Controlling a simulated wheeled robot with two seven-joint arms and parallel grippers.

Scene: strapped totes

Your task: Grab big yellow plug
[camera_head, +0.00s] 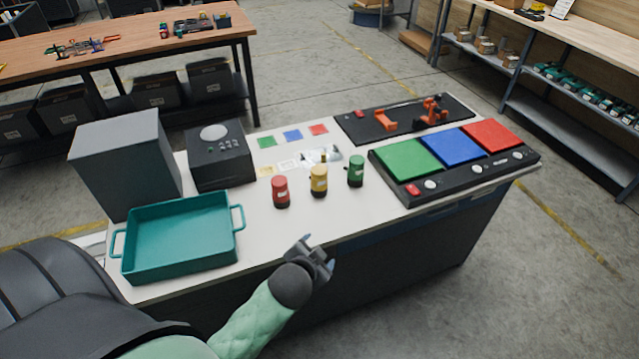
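The big yellow plug (319,181) stands upright on the white table, between a red plug (280,192) and a green plug (356,171). It has a dark base and a pale label. My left gripper (320,250) is at the table's front edge, nearer to me than the yellow plug and apart from it. Its fingers look spread, with nothing seen between them. My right gripper is not in view.
A teal tray (128,268), a grey box (122,165) and a black device (219,158) stand on the left. A panel with green, blue and red pads (458,147) lies on the right. The white surface before the plugs is clear.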

